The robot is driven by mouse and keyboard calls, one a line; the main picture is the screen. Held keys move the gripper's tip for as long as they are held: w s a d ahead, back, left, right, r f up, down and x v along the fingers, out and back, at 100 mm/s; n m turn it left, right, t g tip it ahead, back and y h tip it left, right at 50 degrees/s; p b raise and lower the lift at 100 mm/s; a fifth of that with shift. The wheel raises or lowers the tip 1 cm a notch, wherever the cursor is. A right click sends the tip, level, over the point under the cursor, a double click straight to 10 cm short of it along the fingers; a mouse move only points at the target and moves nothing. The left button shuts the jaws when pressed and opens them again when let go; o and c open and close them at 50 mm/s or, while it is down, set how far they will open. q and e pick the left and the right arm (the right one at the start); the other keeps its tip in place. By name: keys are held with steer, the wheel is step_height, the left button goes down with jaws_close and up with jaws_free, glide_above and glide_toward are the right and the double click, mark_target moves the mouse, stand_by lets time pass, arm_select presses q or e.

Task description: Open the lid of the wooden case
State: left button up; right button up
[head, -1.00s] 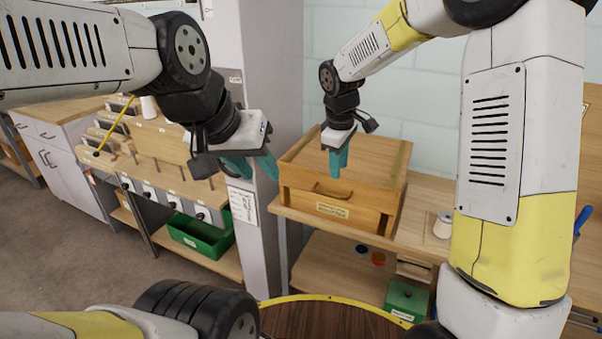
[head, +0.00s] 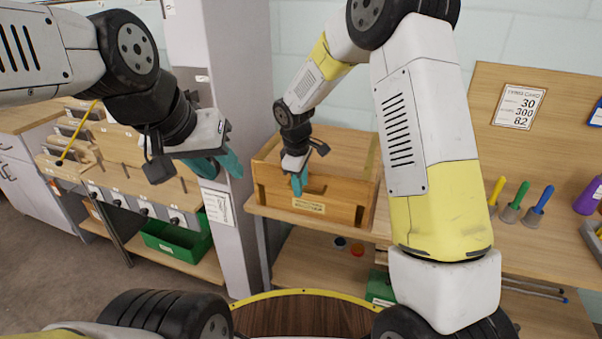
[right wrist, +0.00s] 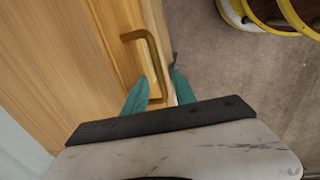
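The wooden case (head: 350,199) stands on the bench against the wall. Its lid (head: 338,147) is shut, and a label sits low on its front. My right gripper (head: 298,184) is at the front of the case, beside the handle, which it partly hides in the head view. In the right wrist view the handle (right wrist: 151,58) runs down between the two teal fingers of my right gripper (right wrist: 160,92). These fingers are apart; I cannot tell whether they touch the handle. My left gripper (head: 216,164) is open and empty, in the air left of the case.
A grey pillar (head: 233,110) stands just left of the case. Coloured-handled tools (head: 515,202) stand on the bench at right, below a posted sign (head: 518,105). A green bin (head: 178,237) sits on a lower shelf at left.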

jaws_close()
steer(key=shift+r, duration=0.1)
stand_by(1.2)
